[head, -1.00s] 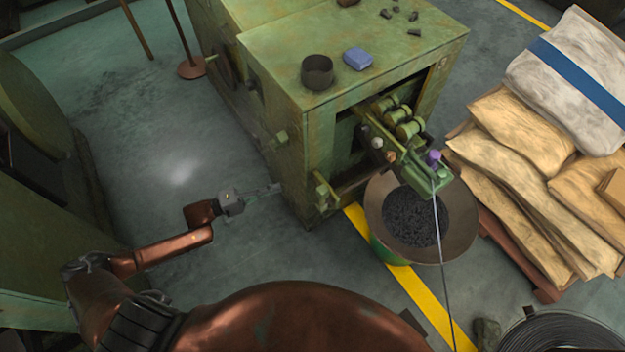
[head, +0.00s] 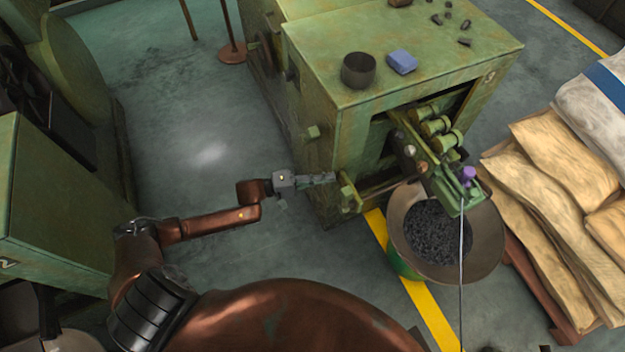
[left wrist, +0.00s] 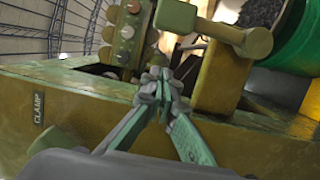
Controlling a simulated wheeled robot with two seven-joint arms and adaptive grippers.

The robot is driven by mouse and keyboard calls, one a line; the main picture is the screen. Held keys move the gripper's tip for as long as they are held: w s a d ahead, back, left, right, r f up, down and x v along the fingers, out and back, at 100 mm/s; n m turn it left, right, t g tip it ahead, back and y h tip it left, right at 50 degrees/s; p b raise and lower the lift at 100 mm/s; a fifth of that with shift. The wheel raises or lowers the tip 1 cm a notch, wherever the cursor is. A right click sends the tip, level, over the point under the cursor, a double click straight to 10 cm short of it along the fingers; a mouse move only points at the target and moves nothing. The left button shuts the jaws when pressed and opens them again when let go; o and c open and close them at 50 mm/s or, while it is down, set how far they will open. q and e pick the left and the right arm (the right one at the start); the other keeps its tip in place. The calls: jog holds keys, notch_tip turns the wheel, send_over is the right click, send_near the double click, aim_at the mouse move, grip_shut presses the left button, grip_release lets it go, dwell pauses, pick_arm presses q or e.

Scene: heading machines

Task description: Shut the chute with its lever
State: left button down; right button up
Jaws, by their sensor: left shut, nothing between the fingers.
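The green machine (head: 310,150) has a green chute-like trough (head: 460,200) with a purple knob (head: 468,175) at its front, above a pan of dark pieces. A yellow-green lever-like handle (head: 348,192) sticks out of the machine's near left corner; it seems to be the olive handle (left wrist: 225,36) in the left wrist view. My left gripper (head: 332,177) is shut and empty, just left of this handle. In the left wrist view its fingertips (left wrist: 162,84) are together below and left of the handle, with no clear contact. My right gripper is out of view.
The wide pan (head: 485,240) sits on a green bucket under the trough. Sacks (head: 550,200) on a pallet are at right. A cup (head: 358,70) and blue block (head: 402,61) stand on the machine. The floor (head: 200,185) left of it is clear. "CLAMP" labels a panel (left wrist: 38,110).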

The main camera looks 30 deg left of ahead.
pick_arm(q)
jog(key=s+d, duration=0.2)
jog(key=d, duration=0.1)
jog(key=shift+s+d, duration=0.15)
jog(key=shift+d, duration=0.05)
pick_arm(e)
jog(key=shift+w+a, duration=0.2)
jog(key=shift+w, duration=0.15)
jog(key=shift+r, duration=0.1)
pick_arm(q)
jog(key=shift+r, duration=0.1)
